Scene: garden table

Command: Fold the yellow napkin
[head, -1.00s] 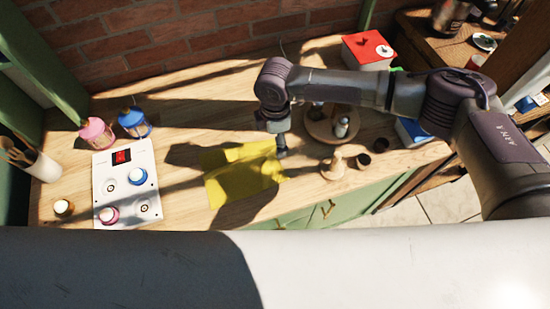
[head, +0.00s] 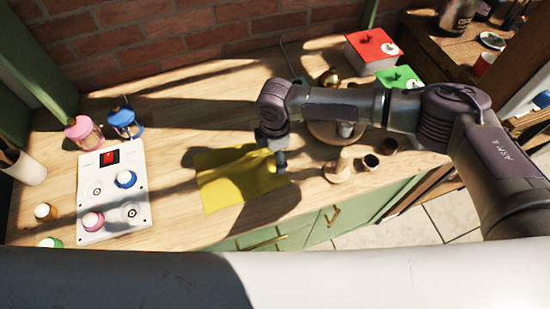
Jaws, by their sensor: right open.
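The yellow napkin (head: 232,183) lies on the wooden table, left of and below the middle of the head view. It looks mostly flat, with shadow across parts of it; I cannot tell whether any of it is folded over. My right gripper (head: 281,165) points down at the napkin's right edge. It is open, its fingers are small and partly dark, and whether they touch the cloth is unclear. My left gripper is not in view.
A white panel (head: 112,192) with knobs stands left of the napkin. Pink (head: 84,132) and blue (head: 125,122) lanterns stand behind it. A wooden peg (head: 339,168) and a dark cup (head: 371,161) are right of my gripper. Red-lidded (head: 372,46) and green-lidded (head: 398,77) boxes stand at the back right.

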